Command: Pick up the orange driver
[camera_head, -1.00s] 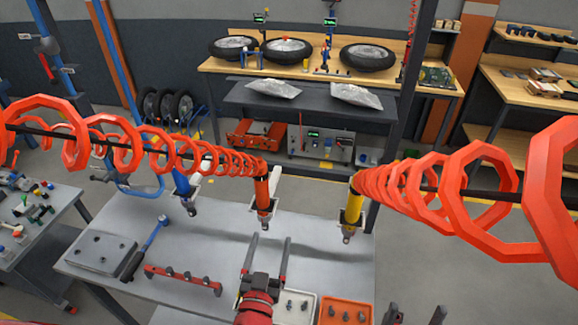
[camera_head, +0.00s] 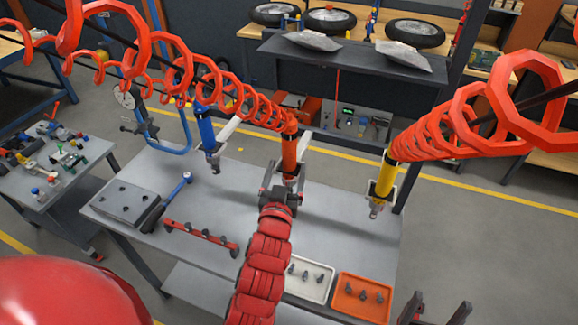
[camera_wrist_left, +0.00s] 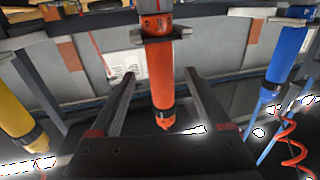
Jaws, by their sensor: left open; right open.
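The orange driver (camera_head: 289,148) hangs upright, tip down, from a red coil above the workbench. My left gripper (camera_head: 285,176) is open at the driver's lower part. My right gripper (camera_head: 436,314) is open and empty at the bottom right edge, away from the driver.
A blue driver (camera_head: 207,135) hangs to the left and a yellow driver (camera_head: 383,180) to the right. The grey workbench (camera_head: 330,215) holds a red rack (camera_head: 200,237), a white tray (camera_head: 318,296) and an orange tray (camera_head: 378,310). Red coils cross above.

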